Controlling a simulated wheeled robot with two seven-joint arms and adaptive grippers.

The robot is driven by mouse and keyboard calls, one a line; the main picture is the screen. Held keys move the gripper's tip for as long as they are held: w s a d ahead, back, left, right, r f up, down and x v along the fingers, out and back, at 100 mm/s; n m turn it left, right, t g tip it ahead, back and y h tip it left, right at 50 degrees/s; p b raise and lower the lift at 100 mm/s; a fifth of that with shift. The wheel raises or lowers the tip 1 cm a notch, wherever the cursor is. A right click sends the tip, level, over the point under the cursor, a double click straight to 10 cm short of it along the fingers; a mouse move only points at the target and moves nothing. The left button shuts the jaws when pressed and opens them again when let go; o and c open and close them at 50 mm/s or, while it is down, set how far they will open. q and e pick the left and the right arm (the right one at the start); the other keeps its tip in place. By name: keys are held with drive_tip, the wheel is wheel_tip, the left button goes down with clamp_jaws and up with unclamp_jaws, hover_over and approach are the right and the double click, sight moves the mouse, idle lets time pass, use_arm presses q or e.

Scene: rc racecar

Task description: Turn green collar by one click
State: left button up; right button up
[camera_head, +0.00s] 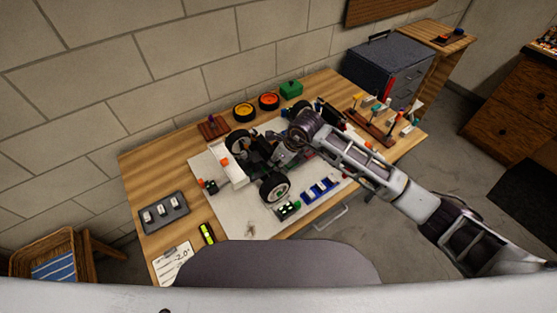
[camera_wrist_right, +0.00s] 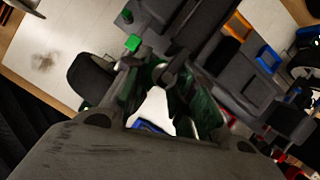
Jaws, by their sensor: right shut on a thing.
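The RC racecar (camera_head: 262,155) stands on a pale mat on the workbench, with its black chassis and wheels showing. My right gripper (camera_wrist_right: 163,72) reaches down onto the car, its fingers closed together at a small part amid the dark chassis. Green shows at the fingers, and the green collar is mostly hidden there, so its outline and turn position cannot be made out. A small bright green block (camera_wrist_right: 132,43) shows just beyond the fingertips, apart from them. In the head view the right wrist (camera_head: 305,125) covers part of the car. My left gripper is not in view.
A wheel (camera_wrist_right: 90,76) lies close to the fingers. A grey tray (camera_head: 164,212) and a clipboard (camera_head: 173,265) lie left. A tool rack (camera_head: 373,125) stands right. The mat's front-left is mostly clear.

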idle(0.8)
drive_tip(key=o, duration=1)
drive_tip(key=shift+o, duration=0.2)
drive_tip(key=shift+r, duration=0.1)
drive_tip(key=v, duration=1.1)
drive_tip(key=shift+r, duration=0.4)
drive_tip(key=shift+s+d, duration=0.1)
